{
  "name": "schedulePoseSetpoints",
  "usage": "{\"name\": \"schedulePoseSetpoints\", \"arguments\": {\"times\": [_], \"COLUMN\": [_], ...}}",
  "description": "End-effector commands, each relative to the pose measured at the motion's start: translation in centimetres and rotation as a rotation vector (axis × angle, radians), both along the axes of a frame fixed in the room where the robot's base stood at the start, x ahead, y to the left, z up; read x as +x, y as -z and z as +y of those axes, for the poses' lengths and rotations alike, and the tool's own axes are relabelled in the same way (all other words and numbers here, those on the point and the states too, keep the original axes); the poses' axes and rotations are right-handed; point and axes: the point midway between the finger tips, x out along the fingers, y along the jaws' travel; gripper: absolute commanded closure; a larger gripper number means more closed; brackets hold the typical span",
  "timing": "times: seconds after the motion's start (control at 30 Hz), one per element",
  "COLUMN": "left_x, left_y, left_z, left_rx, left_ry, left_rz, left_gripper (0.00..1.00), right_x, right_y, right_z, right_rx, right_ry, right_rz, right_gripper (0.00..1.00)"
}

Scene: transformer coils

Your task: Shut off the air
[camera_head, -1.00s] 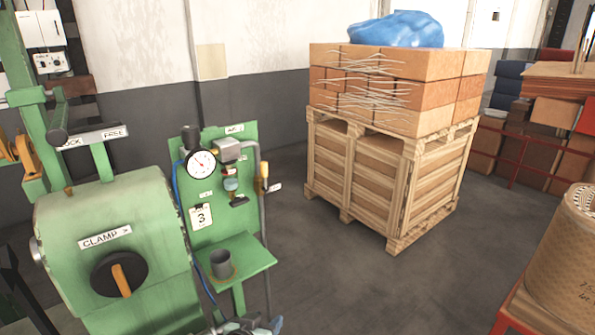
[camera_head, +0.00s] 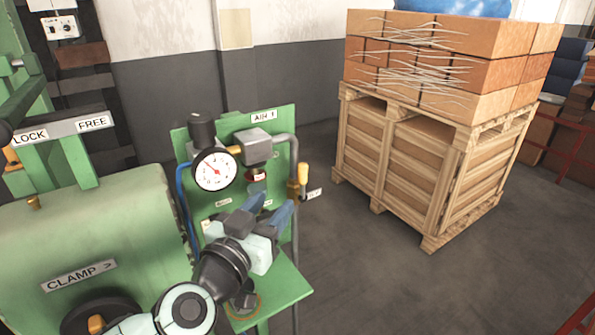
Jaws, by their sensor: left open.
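The green air panel (camera_head: 275,122) is labelled AIR 1. It carries a round white gauge (camera_head: 215,170), a black knob (camera_head: 202,128) above the gauge and a grey block (camera_head: 254,146). A yellow valve handle (camera_head: 303,174) stands roughly upright at the grey pipe on the panel's right side, with a small white tag (camera_head: 315,194) beside it. My left gripper (camera_head: 268,209) is open and empty in front of the lower panel. Its blue fingertips appear below and left of the yellow handle, apart from it in the picture. It hides the panel's lower labels. My right gripper is out of view.
A green shelf (camera_head: 290,290) with a mostly hidden grey cup (camera_head: 243,300) juts out below the gripper. The green CLAMP machine (camera_head: 90,230) stands at left, with a LOCK/FREE plate (camera_head: 62,129). A wooden crate (camera_head: 420,165) under stacked boxes stands right, with open floor between.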

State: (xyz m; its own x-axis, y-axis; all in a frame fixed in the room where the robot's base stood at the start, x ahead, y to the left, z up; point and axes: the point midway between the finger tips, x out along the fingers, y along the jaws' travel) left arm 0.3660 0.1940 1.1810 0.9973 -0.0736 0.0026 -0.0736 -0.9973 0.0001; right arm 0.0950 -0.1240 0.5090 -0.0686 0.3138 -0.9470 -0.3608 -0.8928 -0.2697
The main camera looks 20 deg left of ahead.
Motion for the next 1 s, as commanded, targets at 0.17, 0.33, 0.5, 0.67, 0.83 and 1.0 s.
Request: {"name": "schedulePoseSetpoints", "arguments": {"times": [0.17, 0.33, 0.5, 0.67, 0.83, 1.0], "left_x": [3.8, 7.4, 10.1, 11.6, 11.9, 11.9], "left_y": [0.3, 0.3, 0.2, 0.1, 0.1, 0.1], "left_z": [-0.4, -0.6, -0.8, -0.9, -0.9, -0.9], "left_rx": [-0.001, 0.0, 0.0, 0.0, 0.0, 0.0], "left_ry": [0.003, 0.001, 0.0, 0.0, 0.0, 0.0], "left_rz": [0.005, 0.004, 0.002, 0.003, 0.002, 0.002], "left_gripper": [0.54, 0.54, 0.54, 0.54, 0.54, 0.54], "right_x": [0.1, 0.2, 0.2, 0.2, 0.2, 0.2], "right_y": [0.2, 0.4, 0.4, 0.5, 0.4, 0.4], "right_z": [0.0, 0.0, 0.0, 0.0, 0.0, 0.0], "right_rx": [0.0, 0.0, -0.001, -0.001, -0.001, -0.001], "right_ry": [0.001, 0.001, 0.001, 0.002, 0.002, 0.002], "right_rz": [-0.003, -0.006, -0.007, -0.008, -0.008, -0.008], "right_gripper": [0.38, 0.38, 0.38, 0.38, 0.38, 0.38]}}
